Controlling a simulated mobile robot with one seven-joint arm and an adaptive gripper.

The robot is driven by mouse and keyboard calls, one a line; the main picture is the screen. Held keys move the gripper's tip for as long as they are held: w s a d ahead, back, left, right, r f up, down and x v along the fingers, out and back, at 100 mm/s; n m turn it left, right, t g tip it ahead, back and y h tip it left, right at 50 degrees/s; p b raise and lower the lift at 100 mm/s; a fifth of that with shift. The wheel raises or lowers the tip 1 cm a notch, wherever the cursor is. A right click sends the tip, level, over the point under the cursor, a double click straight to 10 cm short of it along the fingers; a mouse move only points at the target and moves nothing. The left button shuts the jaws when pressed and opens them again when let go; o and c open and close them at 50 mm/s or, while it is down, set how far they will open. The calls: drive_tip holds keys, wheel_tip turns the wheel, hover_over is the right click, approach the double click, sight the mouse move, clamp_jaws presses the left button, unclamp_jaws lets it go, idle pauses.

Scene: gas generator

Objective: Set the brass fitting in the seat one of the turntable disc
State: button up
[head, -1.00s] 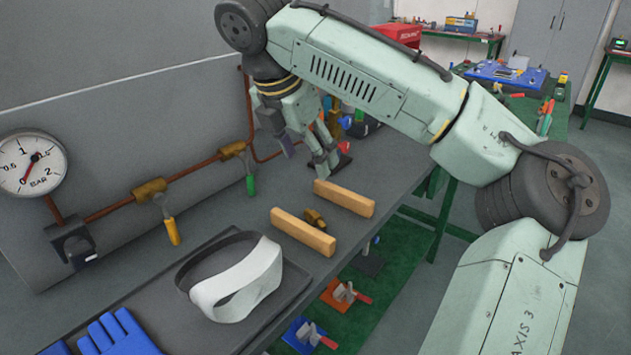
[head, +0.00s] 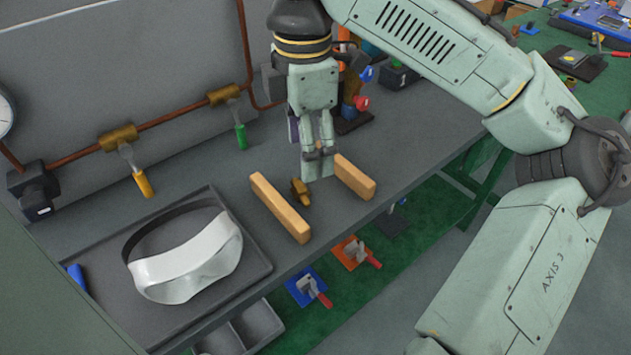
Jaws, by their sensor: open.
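The brass fitting (head: 300,192) is a small golden-brown piece lying on the grey bench between two wooden blocks. My gripper (head: 318,162) points down beside it, just to its right in the picture and between the blocks. It is open and empty, and its fingertips are close to the fitting. I cannot tell how high they are above the bench or whether they touch the fitting. I cannot make out the turntable disc or its seat one in this view.
The left wooden block (head: 279,208) and right wooden block (head: 354,177) flank the fitting closely. A tray (head: 214,288) with a white visor (head: 187,262) lies at the left. Copper pipe with yellow (head: 143,184) and green (head: 241,135) valve handles runs behind. The bench's front edge is nearby.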

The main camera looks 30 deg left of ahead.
hover_over(304, 190)
drive_tip(key=f, duration=0.4)
drive_tip(key=shift+s+d+f, duration=0.25)
drive_tip(key=shift+s+d, duration=0.05)
drive_tip(key=shift+d, duration=0.05)
drive_tip(key=shift+w+a+f+p, duration=0.15)
drive_tip(key=shift+a+f+p, duration=0.05)
drive_tip(key=shift+f, duration=1.1)
drive_tip(key=shift+w+a+f+p, duration=0.1)
drive_tip(key=shift+a+f+p, duration=0.05)
drive_tip(key=shift+f, duration=1.15)
drive_tip(key=shift+c, duration=0.5)
drive_tip(key=c, duration=1.3)
drive_tip(key=shift+o, duration=0.2)
